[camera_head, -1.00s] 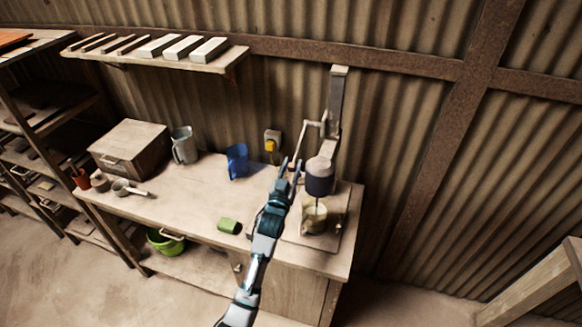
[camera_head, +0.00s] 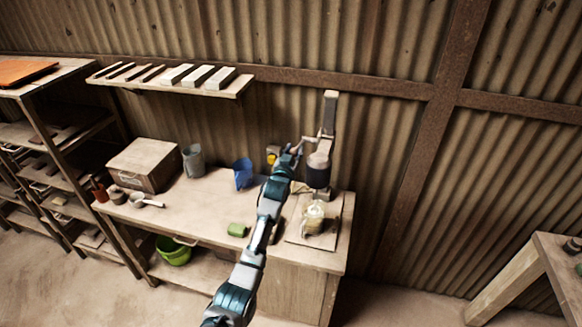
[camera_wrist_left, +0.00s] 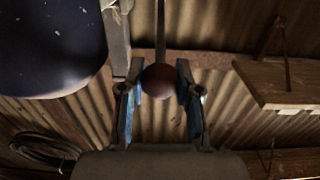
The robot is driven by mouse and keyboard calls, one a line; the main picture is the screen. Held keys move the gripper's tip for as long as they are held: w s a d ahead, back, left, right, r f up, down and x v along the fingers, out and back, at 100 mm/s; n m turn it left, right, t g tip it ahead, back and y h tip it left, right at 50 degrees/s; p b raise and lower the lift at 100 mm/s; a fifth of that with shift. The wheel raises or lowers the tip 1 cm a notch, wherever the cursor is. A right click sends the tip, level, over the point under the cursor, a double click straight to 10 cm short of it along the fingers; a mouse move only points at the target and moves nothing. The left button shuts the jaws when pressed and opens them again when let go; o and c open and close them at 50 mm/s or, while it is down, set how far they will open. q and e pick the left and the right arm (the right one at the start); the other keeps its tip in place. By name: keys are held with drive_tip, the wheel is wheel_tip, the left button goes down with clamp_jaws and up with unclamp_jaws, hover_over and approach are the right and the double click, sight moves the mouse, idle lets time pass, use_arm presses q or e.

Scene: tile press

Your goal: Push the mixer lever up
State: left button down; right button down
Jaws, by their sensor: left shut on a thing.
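The mixer (camera_head: 318,176) stands at the right end of the workbench, its dark head above a pale bowl (camera_head: 313,219). Its lever (camera_head: 309,139) reaches left from the upright post. My left gripper (camera_head: 292,151) is at the lever's end, left of the mixer head. In the left wrist view, the lever's reddish-brown ball knob (camera_wrist_left: 160,80) sits between the two fingers of my left gripper (camera_wrist_left: 161,97), which is shut on it. The dark mixer head (camera_wrist_left: 50,45) fills the upper left there. My right gripper is not in view.
The workbench (camera_head: 205,207) also holds a blue jug (camera_head: 242,173), a green block (camera_head: 237,230), a grey pitcher (camera_head: 193,160) and a box (camera_head: 145,164). A wall shelf (camera_head: 170,83) hangs at the upper left. Another wooden table (camera_head: 550,262) stands at the right.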

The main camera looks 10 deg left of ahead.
use_arm(q)
drive_tip(key=w+r, duration=0.1)
drive_tip(key=r, duration=0.1)
drive_tip(key=w+r+p, duration=0.1)
drive_tip(key=r, duration=0.1)
drive_tip(key=w+r+p, duration=0.1)
drive_tip(key=w+r, duration=0.1)
drive_tip(key=r, duration=0.1)
drive_tip(key=shift+w+r+p, duration=0.2)
drive_tip(key=shift+r+p, duration=0.1)
drive_tip(key=shift+w+d+r+g+p, duration=0.1)
drive_tip(key=shift+w+r+g+p, duration=0.1)
drive_tip(key=shift+w+g+p, duration=0.35)
drive_tip(key=shift+w, duration=0.1)
drive_tip(key=shift+f, duration=0.1)
drive_tip(key=c, duration=1.1)
unclamp_jaws()
drive_tip(key=shift+w, duration=0.1)
drive_tip(key=shift+s+a+r, duration=0.1)
drive_tip(key=shift+s+r, duration=0.1)
drive_tip(key=shift+s, duration=1.75)
drive_tip(key=shift+s+a+r, duration=0.1)
drive_tip(key=shift+s+r, duration=0.05)
drive_tip(key=shift+s, duration=1.85)
drive_tip(key=shift+s+r, duration=0.2)
drive_tip(key=shift+s, duration=1.75)
